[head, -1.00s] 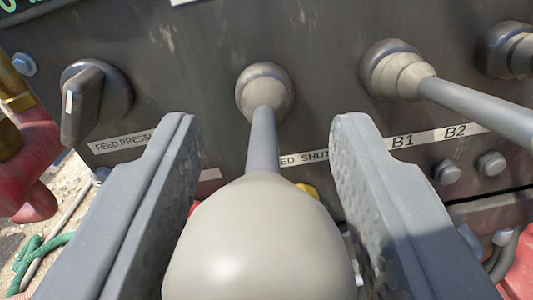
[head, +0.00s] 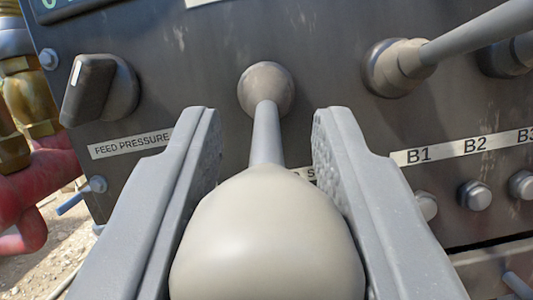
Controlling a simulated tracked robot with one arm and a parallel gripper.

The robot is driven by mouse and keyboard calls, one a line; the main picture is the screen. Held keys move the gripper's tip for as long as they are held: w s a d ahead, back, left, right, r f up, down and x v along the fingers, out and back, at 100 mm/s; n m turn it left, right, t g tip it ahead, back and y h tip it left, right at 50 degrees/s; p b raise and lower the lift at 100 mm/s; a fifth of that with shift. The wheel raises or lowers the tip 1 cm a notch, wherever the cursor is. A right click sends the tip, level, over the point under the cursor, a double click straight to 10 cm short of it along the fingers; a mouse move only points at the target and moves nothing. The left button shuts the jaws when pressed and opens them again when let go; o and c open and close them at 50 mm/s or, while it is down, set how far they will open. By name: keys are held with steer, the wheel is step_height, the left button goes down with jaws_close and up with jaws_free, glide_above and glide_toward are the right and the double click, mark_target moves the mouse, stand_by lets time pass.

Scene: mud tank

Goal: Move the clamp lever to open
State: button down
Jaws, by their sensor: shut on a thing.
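A lever with a beige egg-shaped knob (head: 268,245) and a grey stem (head: 266,135) sticks out of the dark panel from a round ball boot (head: 266,90). My gripper (head: 265,120) has a jaw on each side of this lever and is shut on its knob. The jaws' far ends reach past the knob, alongside the stem. The label below the lever is mostly hidden by the knob and jaws, so I cannot read the lever's name.
A second lever (head: 405,65) stands right of mine. A FEED PRESSURE knob (head: 98,88) is at left. Labels B1, B2 (head: 448,151) and several round buttons (head: 474,195) are at lower right. Brass fittings (head: 28,95) and a red part (head: 38,195) flank the panel's left edge.

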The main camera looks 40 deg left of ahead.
steer(key=shift+w+d+f+t+b, duration=0.1)
steer(key=shift+f+t+b, duration=0.4)
steer(key=shift+f+t, duration=0.15)
steer(key=c, duration=1.1)
jaws_free()
steer(key=shift+w, duration=0.1)
steer(key=shift+s, duration=0.2)
steer(key=shift+b+v, duration=2.8)
steer(key=shift+v, duration=4)
